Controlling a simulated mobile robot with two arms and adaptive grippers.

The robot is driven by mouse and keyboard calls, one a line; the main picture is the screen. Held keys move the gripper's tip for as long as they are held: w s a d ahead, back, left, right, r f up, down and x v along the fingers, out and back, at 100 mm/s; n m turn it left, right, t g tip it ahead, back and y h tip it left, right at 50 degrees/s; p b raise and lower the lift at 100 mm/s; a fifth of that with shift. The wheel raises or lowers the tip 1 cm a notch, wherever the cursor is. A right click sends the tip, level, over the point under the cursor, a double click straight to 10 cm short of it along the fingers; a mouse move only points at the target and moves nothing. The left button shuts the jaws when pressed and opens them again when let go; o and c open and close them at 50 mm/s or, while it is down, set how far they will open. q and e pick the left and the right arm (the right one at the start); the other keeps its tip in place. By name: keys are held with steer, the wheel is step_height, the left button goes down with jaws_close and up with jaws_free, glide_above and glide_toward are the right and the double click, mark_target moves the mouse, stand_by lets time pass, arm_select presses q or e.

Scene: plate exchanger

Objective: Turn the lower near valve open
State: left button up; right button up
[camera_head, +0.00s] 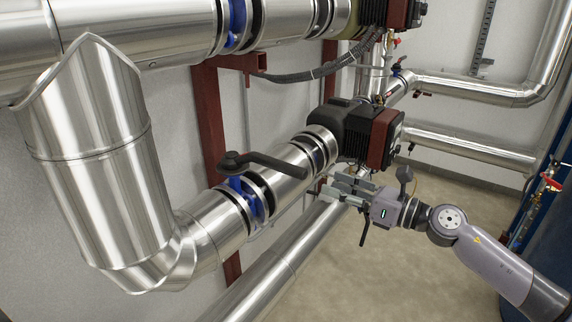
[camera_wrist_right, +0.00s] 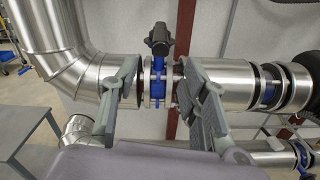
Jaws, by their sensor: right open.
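The lower near valve is a blue valve body (camera_head: 250,200) between flanges on the lower silver pipe, with a long black lever handle (camera_head: 265,161) on top. In the right wrist view the blue valve body (camera_wrist_right: 158,72) and the black handle (camera_wrist_right: 160,40), seen end-on, appear between the spread fingers of the right gripper (camera_wrist_right: 160,84). My left gripper is not in view.
A dark red and black pump (camera_head: 368,132) sits on the pipe just behind the right gripper. A red steel post (camera_head: 208,125) stands behind the valve. An upper pipe (camera_head: 170,42) runs above. A further pipe (camera_head: 270,275) runs below. Floor (camera_head: 400,260) at lower right is clear.

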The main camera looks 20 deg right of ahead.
mark_target(286, 168)
steer(key=p+x, duration=0.5)
steer(key=x, duration=0.8)
steer(key=shift+w+a+r, duration=0.1)
steer(key=shift+w, duration=0.05)
steer(key=shift+w+a, duration=0.25)
steer(key=shift+w, duration=0.05)
steer(key=shift+c, duration=0.5)
jaws_close()
